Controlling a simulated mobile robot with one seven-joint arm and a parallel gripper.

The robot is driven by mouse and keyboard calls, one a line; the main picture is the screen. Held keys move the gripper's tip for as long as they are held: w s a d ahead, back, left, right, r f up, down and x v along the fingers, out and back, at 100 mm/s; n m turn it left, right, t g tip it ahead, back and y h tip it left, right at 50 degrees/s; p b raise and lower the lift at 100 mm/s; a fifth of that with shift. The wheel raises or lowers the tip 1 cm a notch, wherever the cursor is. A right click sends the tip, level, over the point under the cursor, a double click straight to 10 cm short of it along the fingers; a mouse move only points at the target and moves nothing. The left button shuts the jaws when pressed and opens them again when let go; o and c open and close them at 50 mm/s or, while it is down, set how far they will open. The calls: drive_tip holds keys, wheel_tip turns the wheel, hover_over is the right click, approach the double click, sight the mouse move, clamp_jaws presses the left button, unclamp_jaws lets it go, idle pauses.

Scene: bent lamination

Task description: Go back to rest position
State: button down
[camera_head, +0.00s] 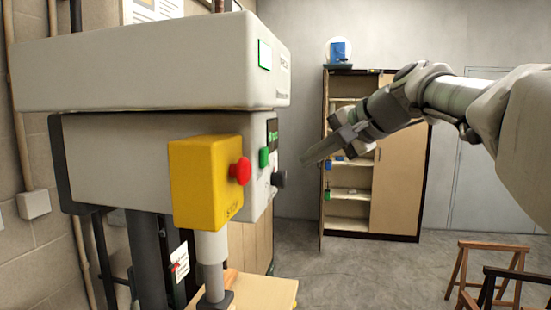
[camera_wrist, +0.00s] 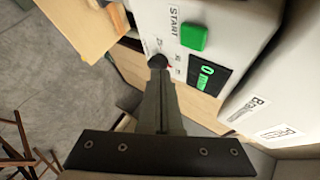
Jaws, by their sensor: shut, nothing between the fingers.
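My gripper (camera_head: 308,160) is shut and empty. In the head view it reaches in from the right and points left toward the side panel of a grey drill-press-like machine (camera_head: 100,150). The panel carries a green START button (camera_head: 264,157) and a black knob (camera_head: 279,179). In the wrist view my shut fingers (camera_wrist: 157,72) end right at the black knob (camera_wrist: 157,60); I cannot tell whether they touch it. The green button (camera_wrist: 194,36) and a lit green display (camera_wrist: 206,77) are beside them. In the head view a gap shows between fingertips and knob.
A yellow box (camera_head: 205,185) with a red stop button (camera_head: 240,171) juts from the machine's front. A wooden cabinet (camera_head: 398,190) stands at the back with one side open. Wooden trestles (camera_head: 490,270) stand at lower right. Grey floor (camera_head: 370,270) between is clear.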

drive_tip(key=s+d+f+n+g+h, duration=0.1)
drive_tip(key=s+d+f+n+h, duration=0.3)
drive_tip(key=s+f, duration=0.9)
drive_tip(key=s+d+f+n+g+h, duration=0.1)
drive_tip(key=s+d+f+n+h, duration=0.2)
drive_tip(key=s+f, duration=0.9)
drive_tip(key=s+d+h, duration=0.1)
drive_tip(key=s+d, duration=0.1)
drive_tip(key=s, duration=0.1)
drive_tip(key=shift+f+n+g, duration=0.3)
drive_tip(key=shift+f+n, duration=0.1)
